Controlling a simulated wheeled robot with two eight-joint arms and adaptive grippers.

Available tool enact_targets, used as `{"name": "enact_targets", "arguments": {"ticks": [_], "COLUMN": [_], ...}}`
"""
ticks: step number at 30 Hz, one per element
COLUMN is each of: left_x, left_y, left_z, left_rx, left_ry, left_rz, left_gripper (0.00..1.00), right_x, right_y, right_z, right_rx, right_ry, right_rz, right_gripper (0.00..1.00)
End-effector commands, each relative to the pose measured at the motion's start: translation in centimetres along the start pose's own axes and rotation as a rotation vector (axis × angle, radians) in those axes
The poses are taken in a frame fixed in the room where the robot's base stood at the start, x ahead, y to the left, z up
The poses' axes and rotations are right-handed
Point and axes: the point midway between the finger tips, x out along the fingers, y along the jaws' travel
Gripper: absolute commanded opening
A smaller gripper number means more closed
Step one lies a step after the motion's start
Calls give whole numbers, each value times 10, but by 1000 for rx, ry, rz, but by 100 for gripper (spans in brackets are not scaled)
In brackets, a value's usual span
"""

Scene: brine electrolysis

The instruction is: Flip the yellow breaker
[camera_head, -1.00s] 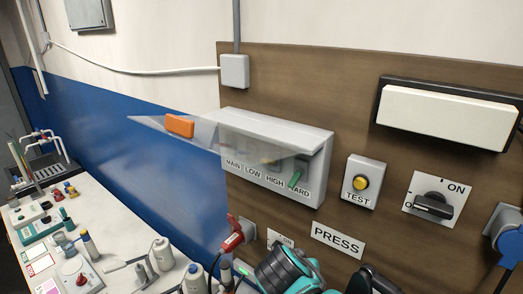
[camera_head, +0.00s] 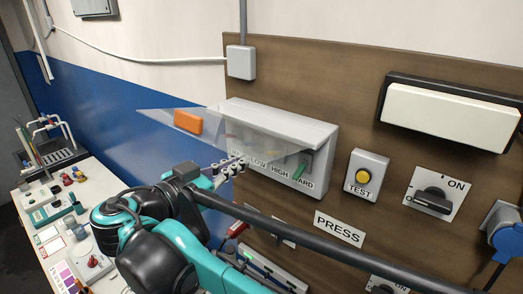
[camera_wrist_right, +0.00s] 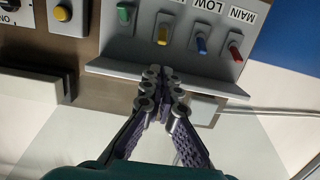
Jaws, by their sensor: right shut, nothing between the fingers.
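The grey breaker box (camera_head: 322,134) is on the brown board, its clear cover (camera_head: 160,114) with an orange handle (camera_head: 188,121) sticking out from it. In the right wrist view, which is upside down, the yellow breaker (camera_wrist_right: 162,30) sits between the green breaker (camera_wrist_right: 125,12) and the blue breaker (camera_wrist_right: 202,45), with the red breaker (camera_wrist_right: 235,51) beyond. My right gripper (camera_head: 238,162) is shut and empty before the box. In the wrist view its tips (camera_wrist_right: 158,74) are just outside the lip, below the yellow breaker, apart from it. The yellow breaker is hidden in the head view. My left gripper is not in view.
A TEST button (camera_head: 363,177), an ON/OFF rotary switch (camera_head: 434,200) and a PRESS sign (camera_head: 339,228) are on the board to the right. A white table (camera_head: 50,217) with small apparatus stands at the left. The clear cover overhangs the gripper area.

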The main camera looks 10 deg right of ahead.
Motion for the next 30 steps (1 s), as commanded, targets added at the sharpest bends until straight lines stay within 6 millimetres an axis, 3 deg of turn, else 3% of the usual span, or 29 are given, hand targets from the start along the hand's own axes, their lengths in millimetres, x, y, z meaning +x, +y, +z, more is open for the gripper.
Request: {"name": "enact_targets", "arguments": {"ticks": [18,30], "left_x": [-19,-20], "left_y": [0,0], "left_z": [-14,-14], "left_rx": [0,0], "left_ry": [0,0], "left_rz": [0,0], "left_gripper": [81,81], "right_x": [90,99], "right_y": [1,0], "right_z": [-1,1], "right_rx": [-2,-2], "right_ry": [-1,-1], "right_rz": [3,0], "right_gripper": [0,0]}}
